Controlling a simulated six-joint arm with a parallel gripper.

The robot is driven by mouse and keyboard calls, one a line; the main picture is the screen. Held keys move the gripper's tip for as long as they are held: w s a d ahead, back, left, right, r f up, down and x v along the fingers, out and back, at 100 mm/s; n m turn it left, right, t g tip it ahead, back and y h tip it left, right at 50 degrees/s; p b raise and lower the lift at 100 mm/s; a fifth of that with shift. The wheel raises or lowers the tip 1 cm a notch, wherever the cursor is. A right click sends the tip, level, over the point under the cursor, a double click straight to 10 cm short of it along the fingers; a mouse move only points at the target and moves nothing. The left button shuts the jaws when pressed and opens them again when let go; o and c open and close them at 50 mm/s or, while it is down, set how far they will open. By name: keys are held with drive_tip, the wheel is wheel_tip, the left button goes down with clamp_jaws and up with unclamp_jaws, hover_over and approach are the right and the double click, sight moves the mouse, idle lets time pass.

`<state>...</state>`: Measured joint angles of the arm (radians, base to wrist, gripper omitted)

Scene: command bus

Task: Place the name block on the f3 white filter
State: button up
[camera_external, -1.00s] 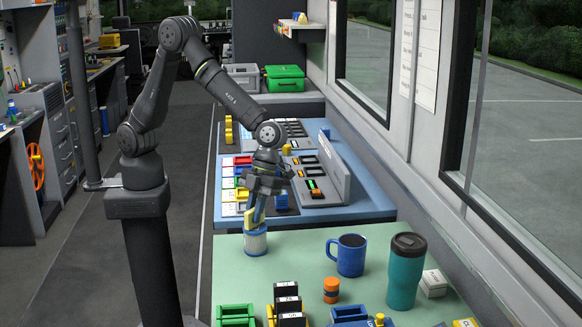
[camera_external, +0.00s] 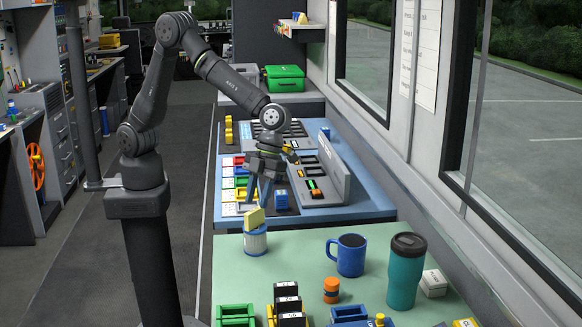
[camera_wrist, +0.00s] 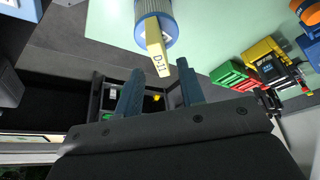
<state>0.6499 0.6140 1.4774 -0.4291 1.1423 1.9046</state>
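The yellow name block (camera_external: 254,219) stands on end, slightly tilted, on top of the white filter (camera_external: 256,241), a pale cylinder with blue rims at the near-left of the green table. In the wrist view the block (camera_wrist: 154,42) shows the label D-11, and the filter (camera_wrist: 170,28) is behind it, cut off by the top edge. No f3 mark is readable. My gripper (camera_external: 262,204) is above and just beyond the block, fingers pointing down. In the wrist view its blue fingers (camera_wrist: 158,80) are spread apart with nothing between them, and the block's end is just past their tips.
A blue mug (camera_external: 349,256), a teal tumbler (camera_external: 404,275) and an orange jar (camera_external: 331,290) stand to the right of the filter. Green bins (camera_external: 236,316) and black blocks (camera_external: 287,305) sit at the front. A console (camera_external: 318,180) with colored blocks lies behind.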

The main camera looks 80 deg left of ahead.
sight(254, 210)
drive_tip(key=v, duration=0.7)
drive_tip(key=shift+r, duration=0.25)
drive_tip(key=x, duration=1.2)
drive_tip(key=shift+a+f, duration=0.1)
drive_tip(key=shift+f, duration=0.05)
wheel_tip(254, 210, up, 2)
drive_tip(key=shift+w+r, duration=0.1)
drive_tip(key=shift+r, duration=0.9)
